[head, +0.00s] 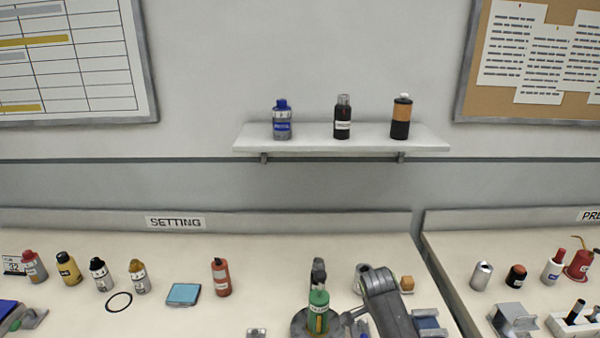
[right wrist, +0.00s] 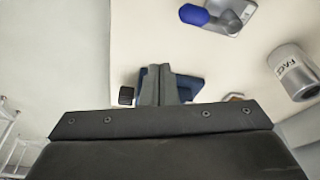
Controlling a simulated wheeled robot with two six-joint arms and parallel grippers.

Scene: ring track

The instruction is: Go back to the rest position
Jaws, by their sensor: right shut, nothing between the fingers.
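My right gripper (right wrist: 162,75) shows in the right wrist view with its two grey fingers together and nothing between them. It is over the light worktop, with a blue object (right wrist: 188,88) partly hidden behind the fingers. In the head view a grey jointed link of my right arm (head: 385,303) rises at the bottom, right of centre; I cannot make out its fingers there. My left gripper is not in view.
A green bottle (head: 318,313) stands on a round grey base, left of my right arm. A metal can (right wrist: 296,75) is at the right in the wrist view. Several bottles line the worktop's left side. A wall shelf (head: 215,150) holds three bottles. A gap separates two worktops.

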